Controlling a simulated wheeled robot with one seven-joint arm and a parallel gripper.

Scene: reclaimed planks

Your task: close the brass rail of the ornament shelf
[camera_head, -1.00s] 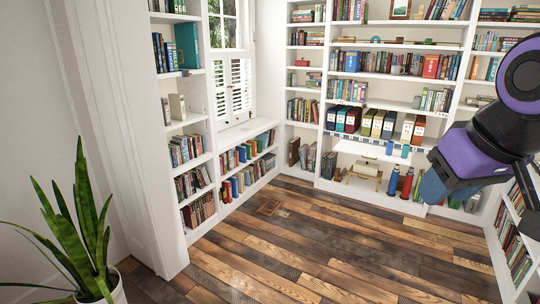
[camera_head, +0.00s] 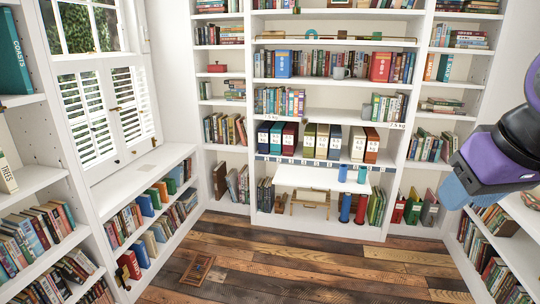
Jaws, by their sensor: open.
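The ornament shelf (camera_head: 270,43) is high on the white bookcase facing me, near the top of the picture. A thin brass-coloured rail (camera_head: 360,39) runs along it. Small ornaments stand there, including a teal ring-shaped one (camera_head: 312,31). The rail is too small to tell how it sits at its ends. My purple and black arm shows at the right edge, well apart from the shelf. I cannot make out my gripper's fingers in this view.
A low white window bench (camera_head: 140,178) and bookshelves line the left side. Another bookshelf (camera_head: 508,250) stands at lower right. A small brown framed item (camera_head: 198,267) lies on the floor. The plank floor (camera_head: 320,262) before the bookcase is otherwise clear.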

